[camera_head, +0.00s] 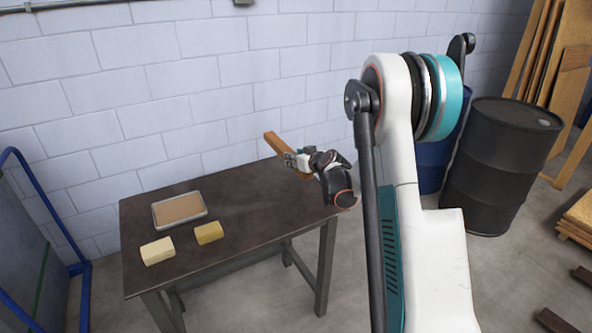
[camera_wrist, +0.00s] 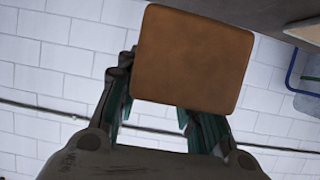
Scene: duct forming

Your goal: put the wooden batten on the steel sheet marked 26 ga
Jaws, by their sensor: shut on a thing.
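The wooden batten (camera_head: 275,145) is an orange-brown bar held up above the back right part of the dark table, tilted, with one end pointing up and left. My gripper (camera_head: 298,162) is shut on it. In the wrist view the broad brown end of the batten (camera_wrist: 192,55) fills the upper middle, and it hides the fingertips of my gripper (camera_wrist: 160,112). I cannot make out a steel sheet or a 26 ga marking in either view.
The dark table (camera_head: 240,205) stands against a white block wall. The table's right half is clear. Dark drums (camera_head: 500,165) stand at right.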

